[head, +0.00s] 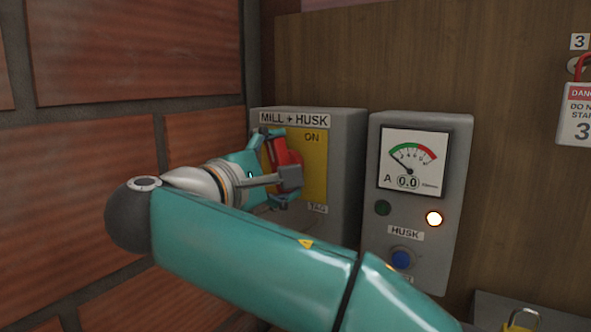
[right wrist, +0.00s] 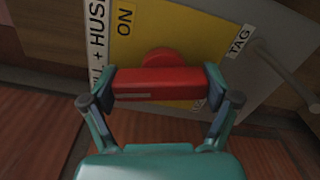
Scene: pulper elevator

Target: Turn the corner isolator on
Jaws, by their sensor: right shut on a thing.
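The corner isolator is a grey box (head: 345,170) labelled MILL + HUSK, set against the brick wall. Its yellow plate (head: 318,165) has ON printed at the top. Its red handle (head: 287,152) is a bar that stands roughly upright on the plate. My right gripper (head: 283,165) is shut on this handle and hides part of it. In the right wrist view, the fingers (right wrist: 160,85) hold the two ends of the red handle (right wrist: 160,88), and a pale stripe shows on it. My left gripper is not in view.
A red padlock with a danger tag (head: 577,110) hangs far right. Brick wall (head: 130,70) borders the left.

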